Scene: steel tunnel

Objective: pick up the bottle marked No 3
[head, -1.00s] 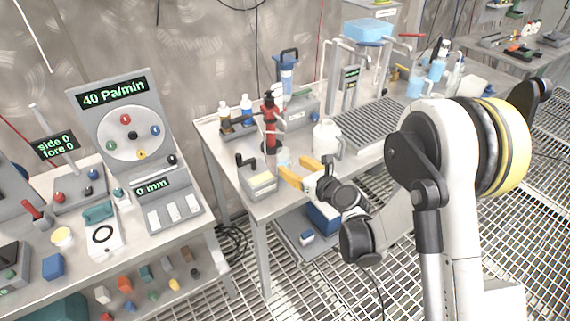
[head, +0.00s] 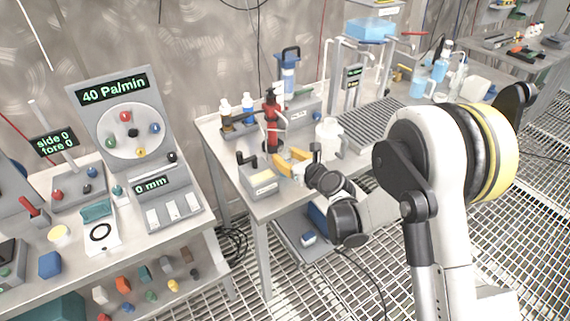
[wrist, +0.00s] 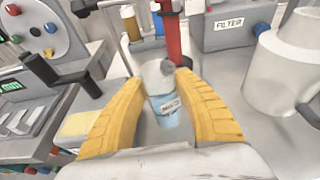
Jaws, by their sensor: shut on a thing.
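A small clear bottle with pale blue liquid, a grey cap and a white label (wrist: 170,104) is in the middle of the wrist view. The label seems to read No 3, but it is small and tilted. My gripper (wrist: 158,82) has its two yellow fingers on either side of the bottle, shut on it. In the head view my gripper (head: 287,160) is over the front left part of the middle table, and its fingers mostly hide the bottle. I cannot tell whether the bottle touches the tabletop.
A red stand (head: 272,125) is just behind the bottle. A grey box with a black handle (head: 262,180) is to the left. A white jug (head: 328,138) is close on the right. A rack with two small bottles (head: 238,124) stands behind left.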

